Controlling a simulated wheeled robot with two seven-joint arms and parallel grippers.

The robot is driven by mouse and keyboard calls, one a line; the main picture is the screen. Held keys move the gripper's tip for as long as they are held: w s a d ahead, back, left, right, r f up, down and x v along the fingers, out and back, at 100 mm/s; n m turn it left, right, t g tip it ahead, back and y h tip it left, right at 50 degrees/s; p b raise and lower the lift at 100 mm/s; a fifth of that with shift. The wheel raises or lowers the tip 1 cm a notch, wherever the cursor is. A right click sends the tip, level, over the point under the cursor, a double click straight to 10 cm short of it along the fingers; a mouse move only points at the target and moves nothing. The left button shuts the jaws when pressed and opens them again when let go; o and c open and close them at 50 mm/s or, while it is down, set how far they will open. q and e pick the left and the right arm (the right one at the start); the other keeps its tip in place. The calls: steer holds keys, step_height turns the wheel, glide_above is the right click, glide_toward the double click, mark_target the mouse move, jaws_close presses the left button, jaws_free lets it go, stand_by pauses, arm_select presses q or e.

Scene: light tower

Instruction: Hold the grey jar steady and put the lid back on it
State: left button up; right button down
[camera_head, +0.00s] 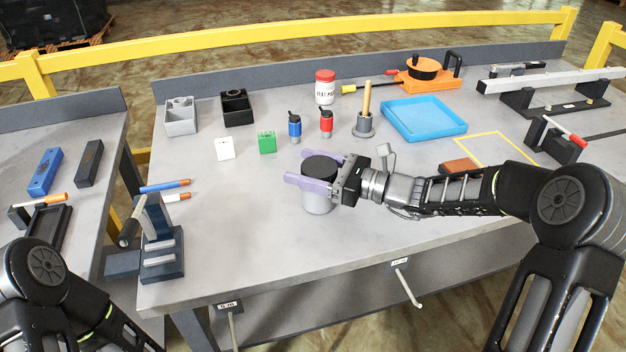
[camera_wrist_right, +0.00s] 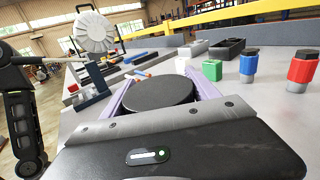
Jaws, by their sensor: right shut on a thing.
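The grey jar (camera_head: 318,203) stands upright on the bench's front half. Its round black lid (camera_head: 321,166) is at the jar's top; I cannot tell whether it is fully seated. My right gripper (camera_head: 312,170) reaches in from the right with its lilac fingers on either side of the lid, shut on it. The front finger covers the line between lid and jar. In the right wrist view the lid (camera_wrist_right: 158,93) sits between both fingers; the jar body is hidden. My left arm is low at the left in the head view, its gripper out of view.
A dark stand (camera_head: 160,245) is left of the jar, near the front edge. White (camera_head: 225,149) and green (camera_head: 267,142) blocks and blue (camera_head: 295,127) and red (camera_head: 326,123) bottles are behind it. A blue tray (camera_head: 424,137) is back right. The bench in front of the jar is clear.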

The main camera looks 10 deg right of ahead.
step_height(320, 180, up, 10)
steer(key=shift+r+p, duration=0.1)
steer(key=shift+p, duration=0.2)
steer(key=shift+s+a, duration=0.1)
stand_by(0.8)
steer(key=s+a+f+n+g+y, duration=0.2)
steer(key=s+a+n+g+y, duration=0.1)
steer(key=s+a+n+g, duration=0.5)
steer(key=shift+s+a+f+g, duration=0.25)
steer(key=shift+s+g, duration=1.1)
steer(key=shift+g, duration=0.65)
steer(key=shift+f, duration=0.2)
